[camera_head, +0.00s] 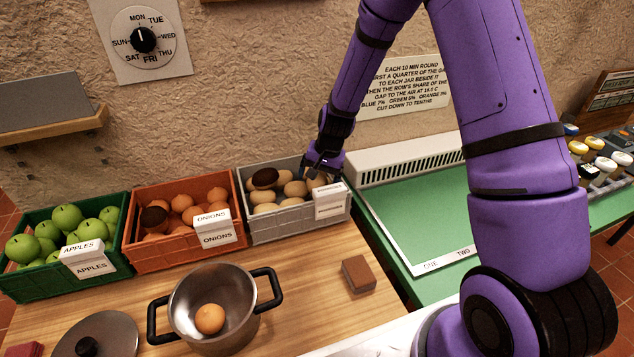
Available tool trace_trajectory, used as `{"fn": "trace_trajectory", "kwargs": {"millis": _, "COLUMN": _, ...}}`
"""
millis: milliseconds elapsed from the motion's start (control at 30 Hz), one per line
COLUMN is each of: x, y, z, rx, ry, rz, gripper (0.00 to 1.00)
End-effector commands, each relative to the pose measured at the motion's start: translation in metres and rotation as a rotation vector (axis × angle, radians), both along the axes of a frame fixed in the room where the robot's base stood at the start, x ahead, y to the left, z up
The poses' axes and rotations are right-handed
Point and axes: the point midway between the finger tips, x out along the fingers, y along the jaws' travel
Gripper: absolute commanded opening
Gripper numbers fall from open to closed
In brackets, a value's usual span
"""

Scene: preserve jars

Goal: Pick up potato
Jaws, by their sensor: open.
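Several tan potatoes (295,189) lie in a grey crate (284,224) against the wall, with a white label on its front right. A dark brown item (265,178) lies among them. My gripper (314,175) is over the right part of this crate, pointing down and open. Its fingertips are close to a potato at the right end. The gripper is small and dark here, so I cannot tell whether it touches the potato or has it between the fingers.
An orange onion crate (176,256) and a green apple crate (48,283) stand to the left. In front are a pot (190,310) holding a round orange-brown item, a lid (110,335) and a brown block (358,273). A green-topped table (420,215) is to the right.

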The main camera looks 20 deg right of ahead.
Motion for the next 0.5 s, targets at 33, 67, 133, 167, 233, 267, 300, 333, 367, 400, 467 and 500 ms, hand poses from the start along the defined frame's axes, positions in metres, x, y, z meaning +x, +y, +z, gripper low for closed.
{"fn": "trace_trajectory", "kwargs": {"millis": 33, "x": 0.0002, "y": 0.0007, "z": -0.0038, "rx": 0.000, "ry": 0.001, "rz": 0.000, "gripper": 0.89}}
{"fn": "trace_trajectory", "kwargs": {"millis": 67, "x": 0.0004, "y": 0.0011, "z": -0.0051, "rx": 0.000, "ry": 0.001, "rz": 0.000, "gripper": 0.89}}
{"fn": "trace_trajectory", "kwargs": {"millis": 133, "x": 0.0007, "y": 0.0014, "z": -0.0064, "rx": 0.000, "ry": 0.000, "rz": 0.000, "gripper": 0.89}}
{"fn": "trace_trajectory", "kwargs": {"millis": 167, "x": 0.0008, "y": 0.0013, "z": -0.0065, "rx": 0.000, "ry": 0.000, "rz": 0.000, "gripper": 0.89}}
{"fn": "trace_trajectory", "kwargs": {"millis": 233, "x": 0.0008, "y": 0.0014, "z": -0.0064, "rx": 0.000, "ry": 0.000, "rz": 0.000, "gripper": 0.89}}
{"fn": "trace_trajectory", "kwargs": {"millis": 267, "x": 0.0008, "y": 0.0014, "z": -0.0064, "rx": 0.000, "ry": 0.000, "rz": 0.000, "gripper": 0.89}}
{"fn": "trace_trajectory", "kwargs": {"millis": 300, "x": 0.0008, "y": 0.0014, "z": -0.0063, "rx": 0.000, "ry": 0.000, "rz": 0.000, "gripper": 0.89}}
{"fn": "trace_trajectory", "kwargs": {"millis": 333, "x": 0.0008, "y": 0.0014, "z": -0.0063, "rx": 0.000, "ry": 0.000, "rz": 0.000, "gripper": 0.89}}
{"fn": "trace_trajectory", "kwargs": {"millis": 367, "x": 0.0008, "y": 0.0014, "z": -0.0063, "rx": 0.000, "ry": 0.000, "rz": 0.000, "gripper": 0.82}}
{"fn": "trace_trajectory", "kwargs": {"millis": 400, "x": 0.0008, "y": 0.0014, "z": -0.0063, "rx": 0.000, "ry": 0.000, "rz": 0.000, "gripper": 0.73}}
{"fn": "trace_trajectory", "kwargs": {"millis": 467, "x": 0.0008, "y": 0.0014, "z": -0.0062, "rx": 0.000, "ry": 0.000, "rz": 0.000, "gripper": 0.59}}
{"fn": "trace_trajectory", "kwargs": {"millis": 500, "x": 0.0008, "y": 0.0014, "z": -0.0062, "rx": 0.000, "ry": 0.000, "rz": 0.000, "gripper": 0.50}}
